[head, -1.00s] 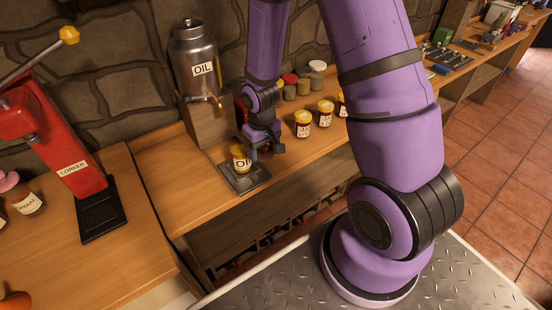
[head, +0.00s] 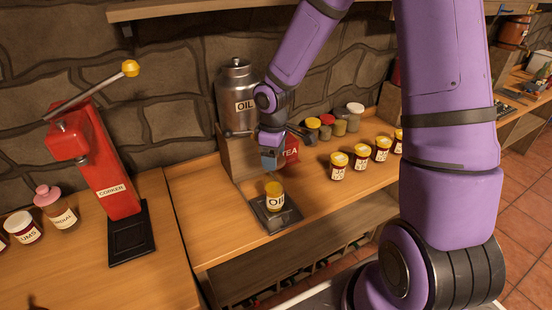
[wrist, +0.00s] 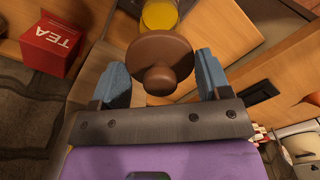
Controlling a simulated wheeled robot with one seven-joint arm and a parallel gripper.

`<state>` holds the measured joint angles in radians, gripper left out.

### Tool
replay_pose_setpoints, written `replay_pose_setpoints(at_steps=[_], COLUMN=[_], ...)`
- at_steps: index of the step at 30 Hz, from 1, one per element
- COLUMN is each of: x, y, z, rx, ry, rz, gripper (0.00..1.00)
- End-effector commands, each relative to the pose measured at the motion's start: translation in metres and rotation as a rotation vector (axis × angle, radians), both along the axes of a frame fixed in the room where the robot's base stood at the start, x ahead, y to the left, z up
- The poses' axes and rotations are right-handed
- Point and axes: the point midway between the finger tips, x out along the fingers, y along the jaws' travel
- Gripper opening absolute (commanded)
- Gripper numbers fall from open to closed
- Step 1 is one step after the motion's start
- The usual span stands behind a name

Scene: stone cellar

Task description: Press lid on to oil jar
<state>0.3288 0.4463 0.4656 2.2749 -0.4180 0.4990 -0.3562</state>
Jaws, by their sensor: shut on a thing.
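The oil jar (head: 276,202) stands upright on a dark square plate (head: 291,216) on the wooden counter. Its top is yellow and its label reads OIL. The yellow top also shows at the upper edge of the wrist view (wrist: 160,13). My gripper (head: 269,161) is above and a little behind the jar, apart from it in the head view. In the wrist view its blue-grey fingers (wrist: 163,80) flank a brown round piece with a knob (wrist: 160,55), and are shut on it. That piece is hard to make out in the head view.
A metal oil dispenser (head: 237,85) stands on a wooden block behind the jar. A red TEA box (head: 290,150) is close behind my gripper. Yellow-lidded jars (head: 338,167) line the counter at right. A red corker (head: 105,165) stands at left. Counter left of the plate is clear.

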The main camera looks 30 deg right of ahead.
Motion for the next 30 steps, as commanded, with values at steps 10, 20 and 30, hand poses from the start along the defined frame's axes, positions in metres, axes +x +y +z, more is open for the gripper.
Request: replay_pose_setpoints(at_steps=[10, 20, 30], x=[-0.001, -0.001, -0.001], y=[0.0, 0.0, 0.0], z=[-0.029, -0.053, -0.06], rx=[0.0, 0.001, 0.0], ry=[0.003, 0.002, 0.001], rz=[-0.002, -0.002, -0.004], gripper=[0.48, 0.48, 0.48])
